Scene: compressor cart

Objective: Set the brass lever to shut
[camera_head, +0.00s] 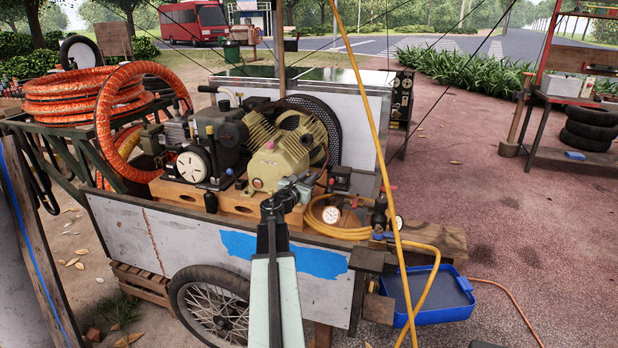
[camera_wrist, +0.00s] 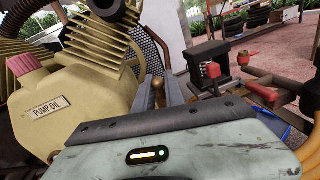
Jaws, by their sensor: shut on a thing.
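The brass lever (camera_wrist: 158,84) shows in the wrist view as a small brass-coloured end between my two fingers. My gripper (camera_wrist: 161,92) is shut on it; the fingers stand on either side. The lower part of the lever is hidden behind my gripper's body. In the head view my gripper (camera_head: 297,188) reaches over the cart's near edge, just right of the cream compressor. There the lever is hidden, so its angle is hard to tell.
The cream compressor (camera_head: 281,162), marked PUMP OIL, stands close on the left. A red-knobbed switch (camera_wrist: 212,76) and red-handled valve (camera_wrist: 262,92) are to the right. A yellow hose (camera_head: 374,150) crosses the head view. A blue tray (camera_head: 447,312) sits lower right.

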